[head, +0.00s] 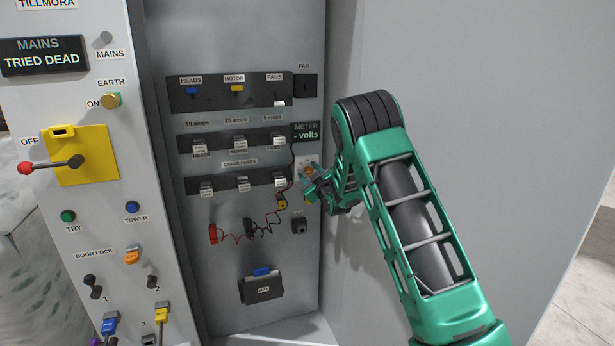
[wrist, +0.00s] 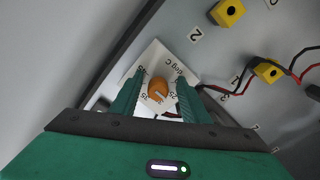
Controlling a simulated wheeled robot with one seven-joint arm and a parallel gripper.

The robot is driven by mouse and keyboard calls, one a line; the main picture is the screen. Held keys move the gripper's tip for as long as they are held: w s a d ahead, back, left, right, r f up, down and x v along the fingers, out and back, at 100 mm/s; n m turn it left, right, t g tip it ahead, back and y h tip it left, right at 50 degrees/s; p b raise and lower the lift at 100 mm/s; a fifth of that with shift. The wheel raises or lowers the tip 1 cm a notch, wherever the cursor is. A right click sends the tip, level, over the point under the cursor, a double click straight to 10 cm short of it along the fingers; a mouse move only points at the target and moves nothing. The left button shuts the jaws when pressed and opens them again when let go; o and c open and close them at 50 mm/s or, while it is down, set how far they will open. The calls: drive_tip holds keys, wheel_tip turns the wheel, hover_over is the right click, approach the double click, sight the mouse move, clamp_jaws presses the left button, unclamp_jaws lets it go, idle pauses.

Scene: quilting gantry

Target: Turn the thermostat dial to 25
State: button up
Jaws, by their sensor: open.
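The thermostat dial is an orange knob (wrist: 157,88) on a white plate (wrist: 156,58) marked "deg C", with numbers around it; 25 and 35 look readable in the wrist view. A pale mark shows on the knob, but I cannot tell which number it points to. In the head view the knob (head: 308,170) and plate (head: 302,160) are at the panel's right edge, partly hidden by my gripper (head: 312,184). My gripper (wrist: 158,84) is open, its green fingers on either side of the knob. I cannot tell whether they touch it.
Red and black meter leads (head: 250,232) hang left of the dial, with a yellow block (wrist: 268,71) close by. Fuse rows (head: 240,143) and switches fill the cabinet back. A grey side wall (head: 460,60) stands to the right. A black box (head: 262,290) is below.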

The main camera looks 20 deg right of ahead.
drive_tip(key=s, duration=1)
drive_tip(key=shift+s, duration=0.2)
drive_tip(key=shift+a+f, duration=0.1)
drive_tip(key=s+a+r+m+g+y, duration=0.1)
drive_tip(key=s+a+r+m+g, duration=0.2)
drive_tip(key=s, duration=0.5)
drive_tip(key=s+a+g+y, duration=0.1)
drive_tip(key=s+a+g, duration=0.3)
drive_tip(key=s, duration=0.4)
drive_tip(key=s+m+g+h, duration=0.25)
drive_tip(key=s+g, duration=0.35)
drive_tip(key=s, duration=1.7)
drive_tip(key=s+d+f+m+g, duration=0.1)
drive_tip(key=s+d+m, duration=0.3)
drive_tip(key=s, duration=0.6)
drive_tip(key=s+d+f+m+g, duration=0.1)
drive_tip(key=s+d+m+g, duration=0.2)
drive_tip(key=s+d, duration=0.4)
drive_tip(key=s+g, duration=0.1)
drive_tip(key=s, duration=0.1)
drive_tip(key=shift+s+d+f+m+y, duration=0.2)
drive_tip(key=shift+s+m+y, duration=0.15)
